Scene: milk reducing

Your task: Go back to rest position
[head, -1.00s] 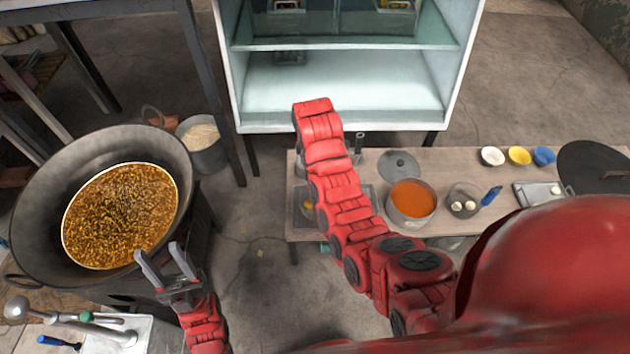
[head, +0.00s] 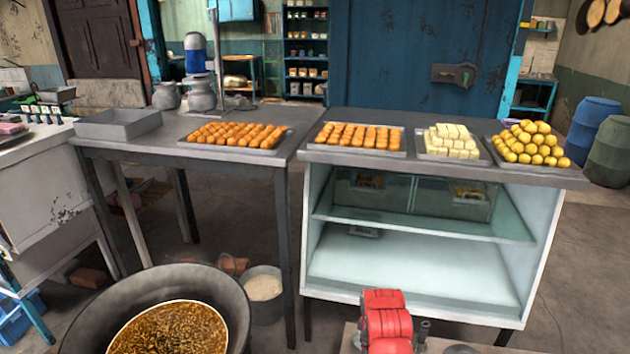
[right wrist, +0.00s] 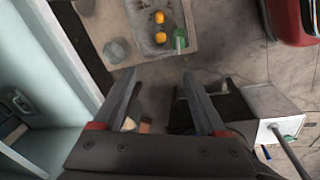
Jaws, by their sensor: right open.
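My right gripper (right wrist: 159,73) shows in the right wrist view. Its two grey fingers are apart with nothing held between them, and they are above the floor beside the low table. In the head view, a red link of my right arm rises at the bottom edge, in front of the display cabinet (head: 420,270). The right gripper itself is not visible there. My left gripper is in neither current view.
A large wok (head: 235,300) of brown food stands at lower left beside a bucket (head: 262,312). Trays of sweets lie on the grey table (head: 160,140) and cabinet top. The right wrist view shows a tray (right wrist: 135,15) with two orange balls and pale cabinet panels close at left.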

